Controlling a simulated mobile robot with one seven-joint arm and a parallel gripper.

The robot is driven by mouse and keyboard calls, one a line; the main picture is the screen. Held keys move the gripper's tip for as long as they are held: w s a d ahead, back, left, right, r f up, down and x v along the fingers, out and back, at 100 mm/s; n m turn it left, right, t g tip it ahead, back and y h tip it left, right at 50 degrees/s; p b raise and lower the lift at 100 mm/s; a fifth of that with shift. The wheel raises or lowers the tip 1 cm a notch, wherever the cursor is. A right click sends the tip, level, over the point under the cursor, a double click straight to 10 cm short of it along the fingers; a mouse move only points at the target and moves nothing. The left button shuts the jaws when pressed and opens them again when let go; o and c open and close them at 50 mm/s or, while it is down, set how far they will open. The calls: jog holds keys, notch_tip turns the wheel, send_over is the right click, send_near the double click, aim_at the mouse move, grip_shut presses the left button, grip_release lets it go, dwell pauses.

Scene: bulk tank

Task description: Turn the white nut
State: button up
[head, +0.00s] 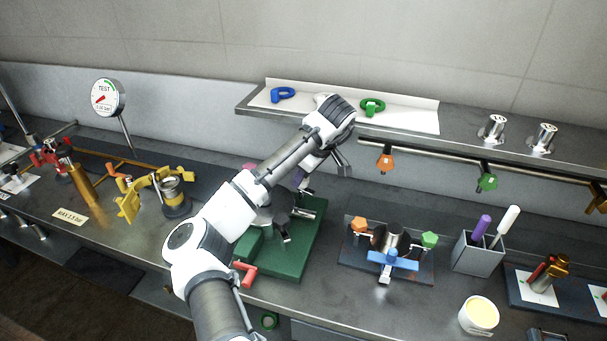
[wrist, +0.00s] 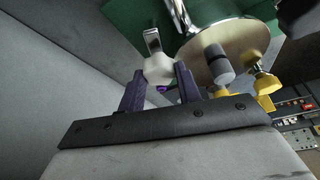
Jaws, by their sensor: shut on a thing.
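The white nut (wrist: 158,69) shows in the wrist view, with a bright metal tab standing out beyond it. My gripper (wrist: 160,77) has its two dark purple fingers on either side of the nut and is shut on it. Behind the nut are a large metal disc (wrist: 235,52) and a green body (wrist: 135,22). In the head view my arm reaches over the green stand (head: 302,255) on the bench.
A red handle (head: 246,272) sits at the stand's front left. To the right is a clamp fixture (head: 390,250) with orange, green and blue knobs. A shelf (head: 470,142) with hooks runs behind my arm. Left are yellow fittings (head: 128,205) and a gauge (head: 108,97).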

jog(key=o, duration=1)
jog(key=shift+c, duration=0.2)
jog(key=shift+r, duration=0.15)
jog(key=shift+d+r, duration=0.1)
jog(key=shift+r, duration=0.15)
jog(key=s+d+b, duration=0.2)
jog(key=s+d, duration=0.5)
jog(key=d, duration=0.3)
jog(key=shift+r, duration=0.15)
